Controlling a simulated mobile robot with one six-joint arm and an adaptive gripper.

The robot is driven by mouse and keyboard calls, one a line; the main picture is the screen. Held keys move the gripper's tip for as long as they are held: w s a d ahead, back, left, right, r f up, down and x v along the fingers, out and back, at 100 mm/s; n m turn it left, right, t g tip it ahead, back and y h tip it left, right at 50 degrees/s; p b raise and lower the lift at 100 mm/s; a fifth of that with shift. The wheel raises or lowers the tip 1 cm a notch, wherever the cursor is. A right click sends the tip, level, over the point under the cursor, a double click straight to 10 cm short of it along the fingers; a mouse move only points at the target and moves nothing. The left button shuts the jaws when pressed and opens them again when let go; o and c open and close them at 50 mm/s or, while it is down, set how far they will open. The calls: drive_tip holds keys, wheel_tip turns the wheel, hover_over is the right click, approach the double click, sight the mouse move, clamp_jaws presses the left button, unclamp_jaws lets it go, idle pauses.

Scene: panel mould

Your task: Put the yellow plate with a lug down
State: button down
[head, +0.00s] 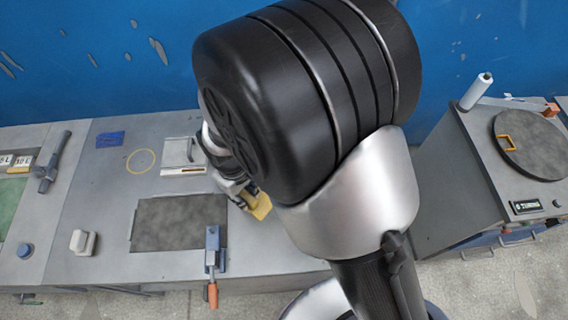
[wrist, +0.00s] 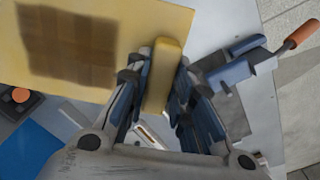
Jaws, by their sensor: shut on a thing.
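The yellow plate (wrist: 100,20) fills the upper left of the wrist view, with a dark brownish grid patch or shadow on its face. Its raised yellow lug (wrist: 162,75) stands between the fingers of my gripper (wrist: 160,88), which is shut on it. In the head view only a small yellow part of the plate (head: 259,207) shows beside my gripper (head: 245,192). The rest is hidden behind my arm. The plate appears held above the grey worktop; its exact height is unclear.
The grey worktop (head: 105,200) has a dark rectangular panel (head: 180,223), a clamp with an orange handle (head: 212,262), a yellow ring mark (head: 140,160), a blue patch (head: 110,139) and a pale block (head: 83,242). A cabinet with a round lid (head: 530,145) stands at right.

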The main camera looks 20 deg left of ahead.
wheel_tip(320, 180, down, 10)
drive_tip(key=shift+r+b, duration=0.2)
drive_tip(key=shift+b, duration=0.75)
drive_tip(key=w, duration=0.2)
drive_tip(key=w+d, duration=0.1)
drive_tip(key=w, duration=0.2)
drive_tip(key=w+d, duration=0.1)
drive_tip(key=w, duration=0.2)
drive_tip(key=shift+r+b, duration=0.25)
drive_tip(key=shift+b, duration=0.1)
drive_tip(key=shift+w+d, duration=0.3)
drive_tip(key=shift+w, duration=0.55)
drive_tip(key=w, duration=0.2)
drive_tip(key=w+d+b, duration=0.1)
drive_tip(key=shift+f, duration=0.3)
drive_tip(key=shift+a+f, duration=0.15)
drive_tip(key=shift+f, duration=0.1)
drive_tip(key=shift+f, duration=0.2)
drive_tip(key=c, duration=1.4)
unclamp_jaws()
